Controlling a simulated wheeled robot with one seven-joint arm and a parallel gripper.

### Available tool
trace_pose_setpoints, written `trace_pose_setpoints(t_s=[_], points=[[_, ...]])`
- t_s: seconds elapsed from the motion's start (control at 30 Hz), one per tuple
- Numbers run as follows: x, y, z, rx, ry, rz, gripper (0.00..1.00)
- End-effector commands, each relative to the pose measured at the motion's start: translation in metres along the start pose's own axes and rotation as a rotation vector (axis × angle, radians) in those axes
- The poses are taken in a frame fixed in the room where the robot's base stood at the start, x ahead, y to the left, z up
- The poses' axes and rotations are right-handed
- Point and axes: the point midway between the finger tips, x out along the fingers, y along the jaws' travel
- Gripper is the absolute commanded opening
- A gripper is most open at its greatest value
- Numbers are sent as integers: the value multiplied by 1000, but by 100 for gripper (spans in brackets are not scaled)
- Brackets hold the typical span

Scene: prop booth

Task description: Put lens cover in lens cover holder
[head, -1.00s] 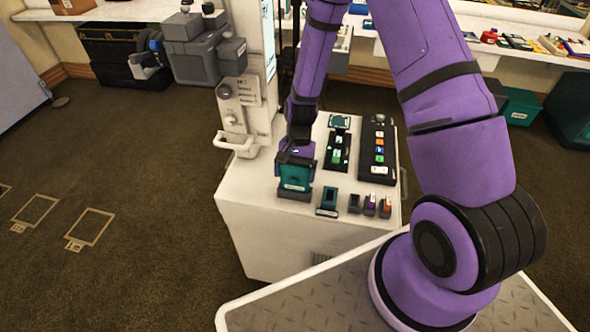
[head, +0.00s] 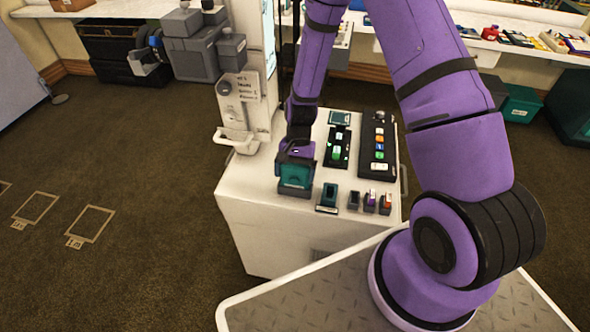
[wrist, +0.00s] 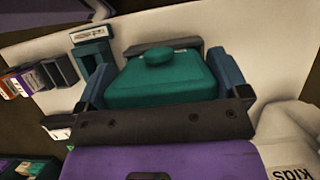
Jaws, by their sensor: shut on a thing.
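My gripper (head: 296,160) is shut on a teal block with a round knob, which looks like the lens cover (head: 295,175). In the wrist view the lens cover (wrist: 160,82) sits between the two blue-grey fingers. It is at the front left of the white cart top. A low dark grey tray, which looks like the lens cover holder (head: 292,191), shows just below it. The holder's dark wall (wrist: 133,48) also shows behind the cover in the wrist view. I cannot tell whether the cover rests fully in it.
A small teal stand (head: 328,199) with a white label and several small dark holders (head: 354,201) stand to the right on the white cart (head: 250,200). A black button panel (head: 377,150) lies behind them. A white dispenser-like unit (head: 238,112) stands at the back left.

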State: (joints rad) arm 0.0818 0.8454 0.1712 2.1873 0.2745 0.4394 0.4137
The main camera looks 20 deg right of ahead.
Motion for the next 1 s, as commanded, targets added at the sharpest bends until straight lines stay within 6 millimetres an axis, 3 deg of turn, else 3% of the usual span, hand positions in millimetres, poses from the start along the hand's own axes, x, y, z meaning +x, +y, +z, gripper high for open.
trace_pose_setpoints(t_s=[0.63, 0.67, 1.0], points=[[8, 0, -3, 0, 0, 0, 69], [8, 0, -3, 0, 0, 0, 98], [4, 0, -2, 0, 1, 0, 100]])
